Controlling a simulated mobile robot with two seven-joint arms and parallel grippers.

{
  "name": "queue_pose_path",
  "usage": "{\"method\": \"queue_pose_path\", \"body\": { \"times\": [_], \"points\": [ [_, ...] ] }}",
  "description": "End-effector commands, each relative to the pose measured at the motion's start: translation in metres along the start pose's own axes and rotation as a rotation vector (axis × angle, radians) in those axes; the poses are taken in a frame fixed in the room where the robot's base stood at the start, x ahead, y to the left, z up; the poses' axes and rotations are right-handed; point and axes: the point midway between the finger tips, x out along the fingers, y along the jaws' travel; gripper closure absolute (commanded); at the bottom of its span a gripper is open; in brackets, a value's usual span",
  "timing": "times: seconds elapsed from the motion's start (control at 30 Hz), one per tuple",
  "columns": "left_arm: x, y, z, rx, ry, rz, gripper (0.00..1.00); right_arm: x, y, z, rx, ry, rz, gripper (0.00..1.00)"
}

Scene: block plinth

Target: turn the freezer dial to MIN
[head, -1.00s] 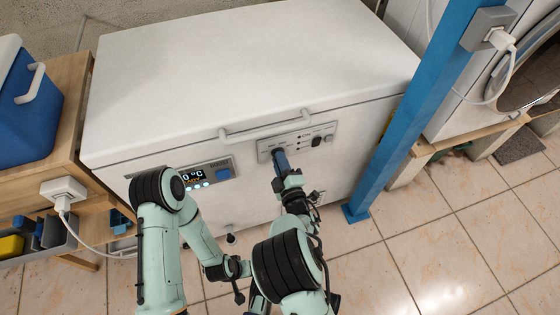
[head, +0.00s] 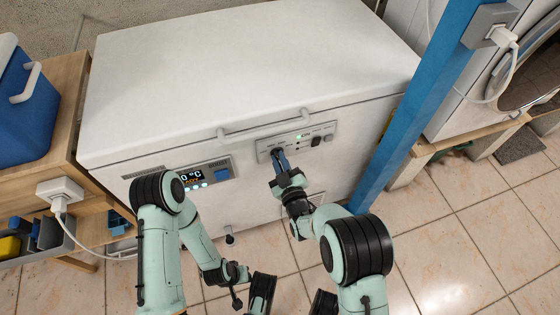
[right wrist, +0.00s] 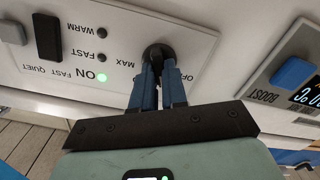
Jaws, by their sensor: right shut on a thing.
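The freezer dial (right wrist: 158,54) is a round black knob on the light control panel (right wrist: 205,45). In the right wrist view, "OFF" and "MAX" are printed near it; I see no MIN label, and the dial's pointer cannot be made out. My right gripper (right wrist: 158,80) is shut on the dial, its two blue fingers on the knob. In the head view, the right gripper (head: 280,156) reaches the panel's left end and hides the dial. My left arm bends down at the left; its gripper fingers do not show.
The white chest freezer (head: 230,70) has a lid handle (head: 265,124) just above the panel. A green light (right wrist: 102,77) is lit by "ON". A temperature display (head: 190,178) lies left of the dial. A blue post (head: 415,115) stands close on the right.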

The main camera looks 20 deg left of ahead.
Motion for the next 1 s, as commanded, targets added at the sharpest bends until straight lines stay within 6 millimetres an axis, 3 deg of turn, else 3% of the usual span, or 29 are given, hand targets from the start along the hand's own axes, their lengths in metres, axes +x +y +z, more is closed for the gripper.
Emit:
{"method": "queue_pose_path", "body": {
  "times": [0.63, 0.67, 0.7, 1.0],
  "points": [
    [0.0024, -0.0029, 0.0038, -0.004, -0.013, -0.005, 0.62, -0.0001, 0.0005, -0.0001, 0.053, 0.000, 0.000, 1.00],
    [0.0024, -0.0029, 0.0037, -0.004, -0.013, -0.005, 0.62, -0.0002, 0.0005, 0.0000, 0.053, 0.000, 0.000, 0.78],
    [0.0024, -0.0029, 0.0037, -0.004, -0.013, -0.005, 0.62, -0.0001, 0.0005, 0.0000, 0.053, 0.000, 0.000, 0.65],
    [0.0023, -0.0027, 0.0035, -0.003, -0.012, -0.005, 0.62, -0.0006, 0.0004, 0.0001, 0.052, -0.001, 0.000, 0.62]
  ]
}}
